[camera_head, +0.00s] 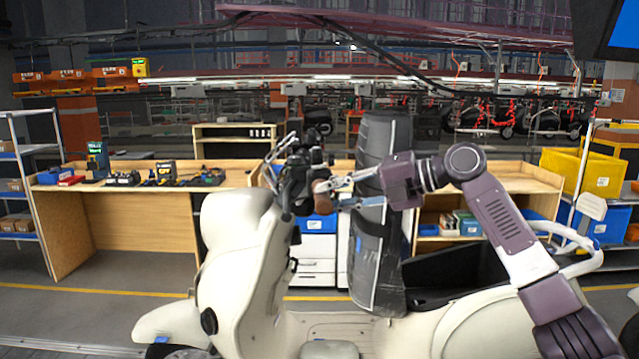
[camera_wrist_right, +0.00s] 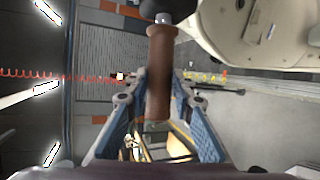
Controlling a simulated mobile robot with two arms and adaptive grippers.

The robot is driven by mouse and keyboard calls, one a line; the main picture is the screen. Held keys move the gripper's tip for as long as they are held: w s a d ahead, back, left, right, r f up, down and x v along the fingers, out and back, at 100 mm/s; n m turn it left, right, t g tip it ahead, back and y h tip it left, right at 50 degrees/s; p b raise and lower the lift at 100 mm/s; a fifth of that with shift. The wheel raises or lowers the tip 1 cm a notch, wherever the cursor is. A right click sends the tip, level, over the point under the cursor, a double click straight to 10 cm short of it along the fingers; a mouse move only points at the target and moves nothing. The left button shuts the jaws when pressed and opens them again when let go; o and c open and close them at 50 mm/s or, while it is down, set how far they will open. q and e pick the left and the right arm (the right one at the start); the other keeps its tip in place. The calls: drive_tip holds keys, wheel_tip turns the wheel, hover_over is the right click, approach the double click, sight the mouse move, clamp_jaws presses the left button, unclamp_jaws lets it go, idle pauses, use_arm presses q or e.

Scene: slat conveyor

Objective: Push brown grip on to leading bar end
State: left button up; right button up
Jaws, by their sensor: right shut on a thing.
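A cream scooter (camera_head: 245,250) stands in front of me, with dark handlebar parts (camera_head: 297,170) at its top. My right gripper (camera_head: 335,194) reaches in from the right and is shut on the brown grip (camera_head: 322,196), beside the handlebar. In the right wrist view the brown grip (camera_wrist_right: 160,72) stands lengthwise between the blue-padded fingers of the right gripper (camera_wrist_right: 158,100). Its far end meets a dark bar end (camera_wrist_right: 166,18); I cannot tell how much of the bar is inside it. The fingers partly hide the grip in the head view. My left gripper is not in view.
A tall dark padded column (camera_head: 378,250) stands close behind the right gripper. A wooden bench (camera_head: 120,215) with tools is at the left, and a shelf with blue bins (camera_head: 470,228) is at the right.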

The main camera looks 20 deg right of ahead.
drive_tip(key=shift+w, duration=0.35)
idle(0.3)
drive_tip(key=shift+w+d+p, duration=0.1)
drive_tip(key=shift+w+p, duration=0.25)
drive_tip(key=o, duration=1.1)
drive_tip(key=shift+d, duration=0.1)
drive_tip(key=v, duration=1.2)
